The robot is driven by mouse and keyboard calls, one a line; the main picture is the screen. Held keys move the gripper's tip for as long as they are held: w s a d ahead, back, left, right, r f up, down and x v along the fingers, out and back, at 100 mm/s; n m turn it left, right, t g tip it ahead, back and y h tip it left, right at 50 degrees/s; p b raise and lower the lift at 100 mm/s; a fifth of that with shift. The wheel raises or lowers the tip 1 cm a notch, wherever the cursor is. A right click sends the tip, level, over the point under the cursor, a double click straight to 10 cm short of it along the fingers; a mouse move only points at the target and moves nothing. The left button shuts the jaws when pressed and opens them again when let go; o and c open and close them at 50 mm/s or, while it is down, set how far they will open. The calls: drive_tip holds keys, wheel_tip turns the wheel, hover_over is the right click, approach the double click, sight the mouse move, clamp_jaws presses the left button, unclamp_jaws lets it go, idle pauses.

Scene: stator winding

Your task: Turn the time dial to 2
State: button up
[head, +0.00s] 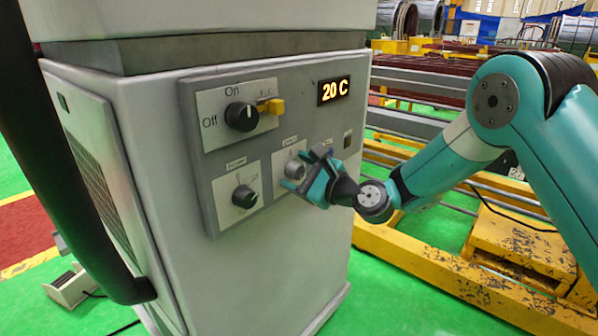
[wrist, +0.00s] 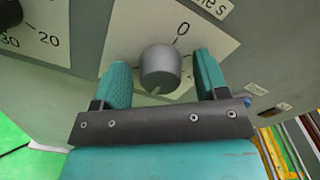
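The time dial (head: 294,166) is a grey knob on a white label, low on the panel. In the wrist view the dial (wrist: 160,68) sits between the fingers of my gripper (wrist: 163,76). A "0" shows above it, and a short light mark shows at its lower edge. Other numbers on its scale are hidden or unreadable. My gripper (head: 303,168) is open, with one teal finger on each side of the dial. A gap shows between the dial and each finger.
Yellow and grey rails (head: 440,268) stand right of the machine.

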drive_tip(key=c, duration=0.9)
drive_tip(key=shift+f+n, duration=0.1)
drive_tip(key=shift+n, duration=0.2)
drive_tip(key=n+b, duration=0.3)
drive_tip(key=shift+f+n, duration=0.1)
drive_tip(key=shift+n, duration=0.2)
drive_tip(key=n+b, duration=0.5)
drive_tip(key=shift+f, duration=0.1)
drive_tip(key=n+b, duration=0.5)
drive_tip(key=shift+n, duration=0.3)
drive_tip(key=shift+n+b, duration=1.35)
drive_tip(key=shift+n, duration=0.05)
